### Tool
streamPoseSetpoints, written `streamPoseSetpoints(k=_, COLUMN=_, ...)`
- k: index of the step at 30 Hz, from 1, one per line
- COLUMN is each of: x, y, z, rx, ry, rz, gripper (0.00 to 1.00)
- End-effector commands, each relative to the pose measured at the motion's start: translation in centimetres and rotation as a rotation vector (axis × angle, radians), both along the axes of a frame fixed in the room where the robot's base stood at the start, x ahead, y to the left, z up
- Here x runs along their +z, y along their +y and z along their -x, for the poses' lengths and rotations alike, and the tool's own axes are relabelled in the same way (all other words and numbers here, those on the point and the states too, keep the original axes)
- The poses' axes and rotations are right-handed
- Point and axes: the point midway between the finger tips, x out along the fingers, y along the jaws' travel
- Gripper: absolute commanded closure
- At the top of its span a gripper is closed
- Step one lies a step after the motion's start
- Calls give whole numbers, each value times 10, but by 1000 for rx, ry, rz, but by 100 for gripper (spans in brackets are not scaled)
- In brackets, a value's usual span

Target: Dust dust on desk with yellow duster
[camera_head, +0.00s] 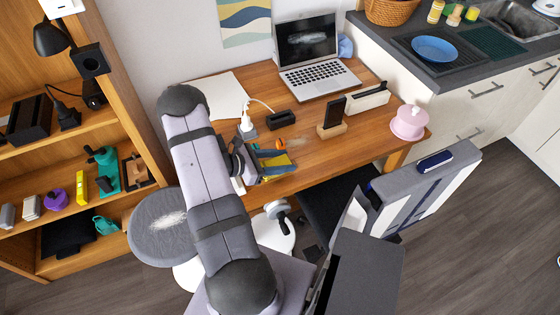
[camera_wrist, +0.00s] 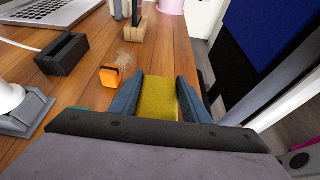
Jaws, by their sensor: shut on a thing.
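My gripper (camera_wrist: 158,96) is shut on the yellow duster (camera_wrist: 160,112), whose pad shows between the two blue-grey fingers in the wrist view. In the head view the duster (camera_head: 277,162) is at the front edge of the wooden desk (camera_head: 355,139), partly hidden by my arm. I cannot tell if it touches the desk. A faint pale, fuzzy patch of dust (camera_wrist: 127,61) lies on the desk just beyond the duster, beside a small orange block (camera_wrist: 110,76).
A laptop (camera_head: 318,75), a black box (camera_head: 280,119), a phone on a wooden stand (camera_head: 332,122) and a pink pot (camera_head: 408,123) stand on the desk. A grey stool (camera_head: 165,240) with a whitish patch stands left of my arm. A chair is at the front right.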

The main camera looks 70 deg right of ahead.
Motion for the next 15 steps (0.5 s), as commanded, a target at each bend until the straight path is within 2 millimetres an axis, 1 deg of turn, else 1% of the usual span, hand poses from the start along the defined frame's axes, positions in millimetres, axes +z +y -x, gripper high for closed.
streamPoseSetpoints(k=8, x=-1, y=0, z=1, rx=-1, ry=0, rz=-1, gripper=79)
streamPoseSetpoints(k=11, x=-1, y=-5, z=5, rx=-3, ry=-1, rz=-1, gripper=79)
streamPoseSetpoints(k=15, x=-1, y=-16, z=18, rx=-6, ry=-1, rz=0, gripper=79)
